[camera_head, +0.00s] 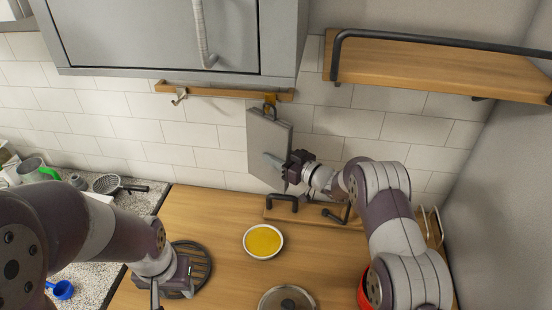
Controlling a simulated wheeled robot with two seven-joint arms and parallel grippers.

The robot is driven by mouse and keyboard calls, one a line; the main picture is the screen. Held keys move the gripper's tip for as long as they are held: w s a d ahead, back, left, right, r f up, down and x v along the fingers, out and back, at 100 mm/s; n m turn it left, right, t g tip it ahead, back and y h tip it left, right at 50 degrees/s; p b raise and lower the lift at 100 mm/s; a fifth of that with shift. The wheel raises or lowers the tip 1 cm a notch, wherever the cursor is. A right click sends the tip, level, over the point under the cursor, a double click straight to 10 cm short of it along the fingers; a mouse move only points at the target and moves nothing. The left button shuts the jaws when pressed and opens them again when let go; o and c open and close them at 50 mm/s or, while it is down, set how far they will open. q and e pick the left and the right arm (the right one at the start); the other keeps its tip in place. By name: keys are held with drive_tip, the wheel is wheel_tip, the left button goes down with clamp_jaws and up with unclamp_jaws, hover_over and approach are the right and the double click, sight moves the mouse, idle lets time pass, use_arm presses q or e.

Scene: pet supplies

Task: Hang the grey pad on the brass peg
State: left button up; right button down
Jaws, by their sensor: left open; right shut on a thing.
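The grey pad (262,140) hangs upright and slightly tilted against the tiled wall, just below the wooden rail (215,92). My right gripper (281,168) is shut on the pad's lower right part. The brass peg (270,98) is on the right part of the rail, directly above the pad. A small dark loop at the pad's top overlaps the peg in the picture; I cannot tell whether it is around the peg or only in front of it. My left gripper (172,289) is open and low over the counter, beside a black round trivet (201,265).
A silver hook (180,97) is on the rail's left part. A cabinet (160,35) overhangs the rail, and a wooden shelf (440,72) juts out at right. A yellow-filled bowl (263,241), a lid (287,299) and a black-handled board (310,215) occupy the wooden counter.

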drive_tip(key=shift+a, duration=0.1)
idle(0.3)
drive_tip(key=c, duration=0.6)
unclamp_jaws()
drive_tip(key=shift+s, duration=0.1)
